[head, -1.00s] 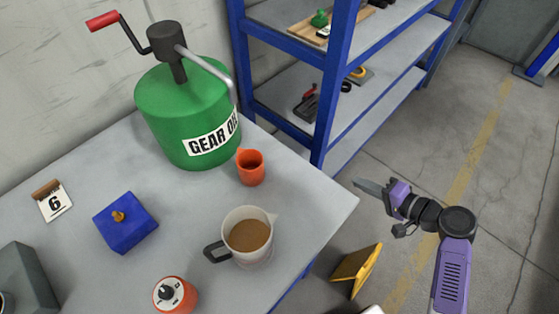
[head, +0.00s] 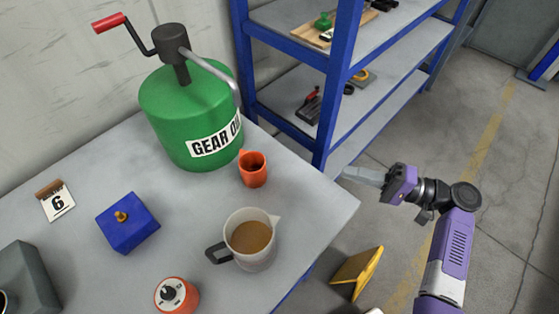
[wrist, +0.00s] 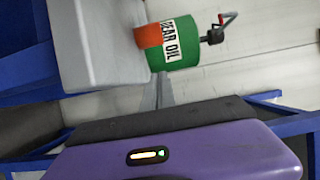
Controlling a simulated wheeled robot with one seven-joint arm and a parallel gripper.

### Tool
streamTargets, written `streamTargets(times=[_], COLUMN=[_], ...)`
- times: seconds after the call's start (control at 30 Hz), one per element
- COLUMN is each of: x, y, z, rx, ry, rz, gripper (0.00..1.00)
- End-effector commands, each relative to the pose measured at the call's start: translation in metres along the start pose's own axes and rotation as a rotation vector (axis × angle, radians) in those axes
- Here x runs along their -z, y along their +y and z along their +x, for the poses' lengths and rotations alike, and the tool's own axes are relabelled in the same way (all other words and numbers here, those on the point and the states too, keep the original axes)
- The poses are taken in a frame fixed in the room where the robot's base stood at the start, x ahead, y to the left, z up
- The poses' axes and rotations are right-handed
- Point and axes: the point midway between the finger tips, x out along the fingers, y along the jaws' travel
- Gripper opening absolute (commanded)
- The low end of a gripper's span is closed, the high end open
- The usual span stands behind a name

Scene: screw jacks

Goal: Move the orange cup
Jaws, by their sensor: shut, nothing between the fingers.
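The orange cup (head: 252,170) stands upright on the grey table (head: 190,225), in front of the green gear oil drum (head: 190,115) and near the table's right-hand side. In the wrist view the orange cup (wrist: 148,35) shows at the table edge, overlapping the green drum (wrist: 182,45). My gripper (head: 350,172) is to the right of the cup, beyond the table edge and over the floor side, with a clear gap between them. Its fingers (wrist: 158,92) are shut and empty, pointing toward the table.
A measuring jug of brown liquid (head: 250,240) stands just in front of the cup. A blue box (head: 128,225), an orange dial device (head: 175,296) and a calendar block (head: 56,202) are further left. A blue-framed shelf (head: 335,90) rises behind the table's right corner.

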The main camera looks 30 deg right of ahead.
Motion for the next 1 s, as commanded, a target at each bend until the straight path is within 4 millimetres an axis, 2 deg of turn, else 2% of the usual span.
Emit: streamTargets(times=[0.03, 0.7, 1.0], x=[-0.001, -0.001, -0.024], y=[-0.002, -0.001, -0.001], z=[0.011, 0.143, 0.171], rx=[0.0, -0.001, -0.001], ry=[-0.004, -0.002, 0.0], rz=[0.001, 0.002, 0.002], gripper=[0.0, 0.0, 0.0])
